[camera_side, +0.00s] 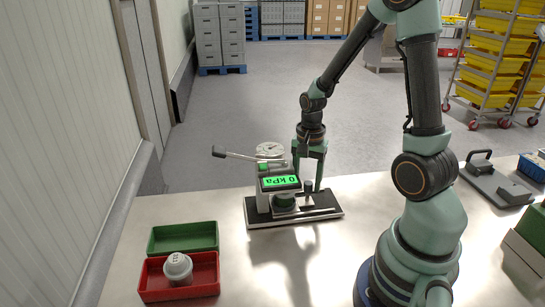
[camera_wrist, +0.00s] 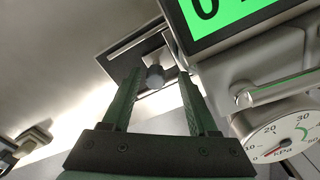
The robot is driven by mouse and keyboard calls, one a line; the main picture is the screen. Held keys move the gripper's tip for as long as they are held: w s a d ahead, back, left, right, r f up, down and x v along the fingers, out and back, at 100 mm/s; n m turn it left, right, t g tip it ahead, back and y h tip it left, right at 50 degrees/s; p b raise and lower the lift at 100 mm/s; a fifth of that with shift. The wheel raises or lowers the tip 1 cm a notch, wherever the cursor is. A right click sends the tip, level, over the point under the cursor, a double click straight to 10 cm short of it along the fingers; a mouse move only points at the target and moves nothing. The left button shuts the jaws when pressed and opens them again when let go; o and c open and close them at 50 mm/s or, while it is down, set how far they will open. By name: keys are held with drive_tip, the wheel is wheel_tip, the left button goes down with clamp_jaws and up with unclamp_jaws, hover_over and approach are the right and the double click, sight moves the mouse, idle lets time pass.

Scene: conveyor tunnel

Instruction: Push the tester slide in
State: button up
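The tester (camera_side: 280,183) stands on a dark base plate with a metal rim (camera_side: 325,212). Its green display (camera_side: 281,181) reads 0 kPa, upside down in the side view. A lever (camera_side: 240,155) sticks out to the left and a round gauge (camera_side: 270,149) sits at the back; the gauge also shows in the wrist view (camera_wrist: 285,135). The slide's small grey knob (camera_wrist: 155,76) stands at the right of the tester in the side view (camera_side: 308,187). My gripper (camera_wrist: 157,74) points down there, fingers apart with the knob seen between the tips. Contact cannot be told.
A red bin (camera_side: 206,281) holds a white cup (camera_side: 178,269) at the front left. A green bin (camera_side: 183,237) is behind it. A dark device with a handle (camera_side: 493,183) and a blue tray (camera_side: 532,167) are at the right.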

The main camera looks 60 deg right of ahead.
wheel_tip(320, 180, up, 12)
idle(0.6)
